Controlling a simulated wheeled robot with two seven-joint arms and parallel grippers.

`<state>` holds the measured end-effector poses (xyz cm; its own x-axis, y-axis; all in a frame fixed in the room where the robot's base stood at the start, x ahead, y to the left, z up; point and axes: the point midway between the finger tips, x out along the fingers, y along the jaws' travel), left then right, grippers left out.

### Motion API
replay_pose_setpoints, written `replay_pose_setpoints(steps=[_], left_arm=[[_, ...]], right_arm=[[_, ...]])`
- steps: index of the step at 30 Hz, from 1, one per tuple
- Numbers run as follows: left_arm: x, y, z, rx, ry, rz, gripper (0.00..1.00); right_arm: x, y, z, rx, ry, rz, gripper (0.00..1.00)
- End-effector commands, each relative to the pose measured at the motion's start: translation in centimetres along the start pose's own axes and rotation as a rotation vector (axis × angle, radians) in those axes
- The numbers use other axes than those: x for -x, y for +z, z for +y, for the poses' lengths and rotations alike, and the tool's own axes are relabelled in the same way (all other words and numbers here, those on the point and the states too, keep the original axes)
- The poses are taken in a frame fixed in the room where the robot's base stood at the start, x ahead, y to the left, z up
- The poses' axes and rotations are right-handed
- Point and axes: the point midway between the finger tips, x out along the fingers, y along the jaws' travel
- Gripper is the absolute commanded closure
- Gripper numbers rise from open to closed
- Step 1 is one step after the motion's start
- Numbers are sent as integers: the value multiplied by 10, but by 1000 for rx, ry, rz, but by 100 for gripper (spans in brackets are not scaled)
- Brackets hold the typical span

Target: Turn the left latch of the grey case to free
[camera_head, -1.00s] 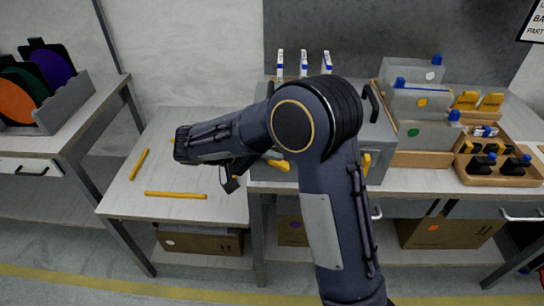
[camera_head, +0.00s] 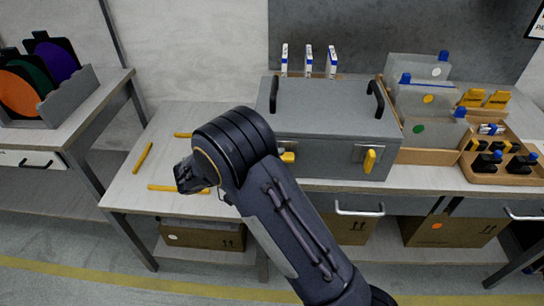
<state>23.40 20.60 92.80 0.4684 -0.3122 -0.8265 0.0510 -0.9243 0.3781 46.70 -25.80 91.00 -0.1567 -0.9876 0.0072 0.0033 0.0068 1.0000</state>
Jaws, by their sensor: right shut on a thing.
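The grey case (camera_head: 335,100) stands closed on the workbench, with a black handle at each end of its lid. Its yellow left latch (camera_head: 289,157) shows on the front, lying roughly level and partly covered by my right arm. The yellow right latch (camera_head: 370,160) stands nearly upright. My right arm crosses in front of the case's left end. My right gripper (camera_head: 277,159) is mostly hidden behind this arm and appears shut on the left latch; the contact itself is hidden. My left gripper is out of view.
Several yellow bars (camera_head: 143,158) lie on the lower table to the left. Grey plates (camera_head: 432,115) in a wooden rack and a wooden tray (camera_head: 505,178) of black items stand right of the case. A rack (camera_head: 55,112) of coloured discs is at far left.

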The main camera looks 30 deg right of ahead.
Motion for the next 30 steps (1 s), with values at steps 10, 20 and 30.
replay_pose_setpoints(steps=[10, 20, 30], left_arm=[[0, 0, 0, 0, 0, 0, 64], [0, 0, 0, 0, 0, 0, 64], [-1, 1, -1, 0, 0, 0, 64]], right_arm=[[0, 0, 0, 3, 9, 1, 100], [0, 0, 0, 3, 8, 1, 64], [11, -1, -1, 3, 6, 3, 64]])
